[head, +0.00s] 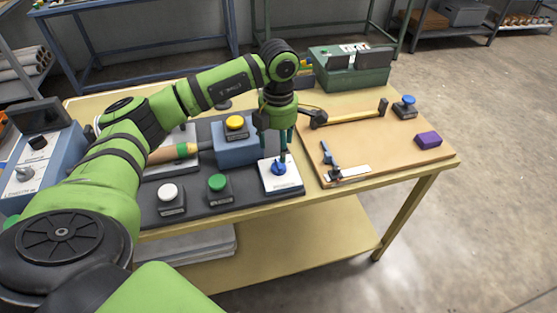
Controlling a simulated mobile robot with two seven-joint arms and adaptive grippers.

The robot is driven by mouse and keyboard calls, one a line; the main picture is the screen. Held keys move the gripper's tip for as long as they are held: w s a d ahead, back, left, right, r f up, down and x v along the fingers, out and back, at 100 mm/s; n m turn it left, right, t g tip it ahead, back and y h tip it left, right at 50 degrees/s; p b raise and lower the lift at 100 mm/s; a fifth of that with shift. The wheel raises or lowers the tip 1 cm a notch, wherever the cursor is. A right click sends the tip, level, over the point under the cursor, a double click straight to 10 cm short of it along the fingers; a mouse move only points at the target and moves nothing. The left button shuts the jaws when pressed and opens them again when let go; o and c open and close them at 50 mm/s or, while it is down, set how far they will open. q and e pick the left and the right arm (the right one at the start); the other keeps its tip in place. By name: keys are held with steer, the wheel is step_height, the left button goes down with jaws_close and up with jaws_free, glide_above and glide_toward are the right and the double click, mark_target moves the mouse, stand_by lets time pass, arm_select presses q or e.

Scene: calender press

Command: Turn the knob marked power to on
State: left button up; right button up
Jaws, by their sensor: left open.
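A blue knob (279,169) sits on a white plate (291,185) at the front right corner of the dark panel. Its label is too small to read, so I cannot tell whether it is the one marked power. My left gripper (279,153) points down right above this knob, with its fingers open. I cannot tell whether the fingertips touch the knob; they partly hide its top. A blue-grey box (55,165) at the far left also bears a light knob (24,174) and a black knob (38,142). My right gripper is not in view.
A green box (352,72) stands behind.

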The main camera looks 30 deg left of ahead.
mark_target(279, 163)
arm_select(q)
step_height(279, 163, down, 7)
steer(key=shift+r+p, duration=0.15)
steer(key=shift+p, duration=0.7)
steer(key=c, duration=1.2)
